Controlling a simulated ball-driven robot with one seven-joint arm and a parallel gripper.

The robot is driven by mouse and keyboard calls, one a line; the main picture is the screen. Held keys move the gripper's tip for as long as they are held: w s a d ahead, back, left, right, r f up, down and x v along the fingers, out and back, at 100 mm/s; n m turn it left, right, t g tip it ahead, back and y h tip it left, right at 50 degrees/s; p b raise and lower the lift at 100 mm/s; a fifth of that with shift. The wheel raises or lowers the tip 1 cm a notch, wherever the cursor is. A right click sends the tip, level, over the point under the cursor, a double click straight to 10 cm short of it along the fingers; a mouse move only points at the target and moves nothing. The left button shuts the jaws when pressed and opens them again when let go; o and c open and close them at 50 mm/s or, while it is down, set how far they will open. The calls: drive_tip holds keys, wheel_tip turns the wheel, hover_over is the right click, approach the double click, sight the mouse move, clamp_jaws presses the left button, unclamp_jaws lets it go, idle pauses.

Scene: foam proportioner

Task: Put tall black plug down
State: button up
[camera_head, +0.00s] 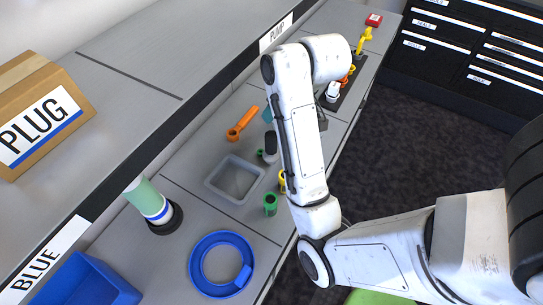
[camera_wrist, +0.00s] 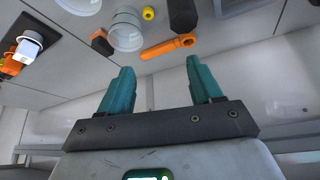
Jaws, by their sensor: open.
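A tall black plug (camera_head: 270,142) appears to stand on the grey bench, partly hidden by my arm. A black block in the wrist view (camera_wrist: 182,15), likely the same plug, lies beyond my fingertips near the top edge. My gripper (camera_wrist: 157,64) has two teal fingers spread wide, with nothing between them. In the head view only a bit of teal shows of my gripper (camera_head: 268,114), beside my forearm and close to the plug. The fingers look apart from the plug.
An orange wrench (camera_head: 243,124) lies near a grey bin (camera_head: 212,182). A green fitting (camera_head: 271,204) stands right of the bin. A blue ring (camera_head: 205,283) and a green cylinder (camera_head: 148,198) are nearer. A black mat (camera_head: 352,92) with fittings is at the back. A raised shelf borders the left.

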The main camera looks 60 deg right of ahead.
sight(271, 137)
drive_tip(key=s+a+f+m+g+h+b, duration=0.1)
drive_tip(key=s+a+f+m+g+b, duration=0.15)
drive_tip(key=a+f+m, duration=0.35)
drive_tip(key=s+a+f+m+g+b, duration=0.1)
drive_tip(key=s+a+m+b, duration=0.2)
drive_tip(key=a, duration=0.6)
drive_tip(key=shift+m+h, duration=0.3)
drive_tip(key=shift+m, duration=0.3)
drive_tip(key=shift+w+d+f+p, duration=0.1)
drive_tip(key=shift+w+d+p, duration=0.15)
drive_tip(key=shift+w+d, duration=0.85)
drive_tip(key=shift+w+d+f+p, duration=0.1)
drive_tip(key=shift+w+d+p, duration=0.3)
drive_tip(key=shift+d, duration=1.4)
drive_tip(key=shift+w+d+p, duration=0.15)
drive_tip(key=shift+w+d, duration=0.65)
drive_tip(key=shift+d, duration=0.65)
drive_tip(key=shift+w+d+r+p, duration=0.1)
drive_tip(key=shift+w+d+p, duration=0.2)
drive_tip(key=shift+d, duration=0.35)
drive_tip(key=shift+w+d+p, duration=0.15)
drive_tip(key=shift+w+d, duration=0.1)
drive_tip(key=shift+d, duration=0.35)
drive_tip(key=shift+x, duration=0.95)
drive_tip(key=shift+w+d+f, duration=0.1)
drive_tip(key=shift+d+f, duration=0.1)
drive_tip(key=shift+f, duration=0.45)
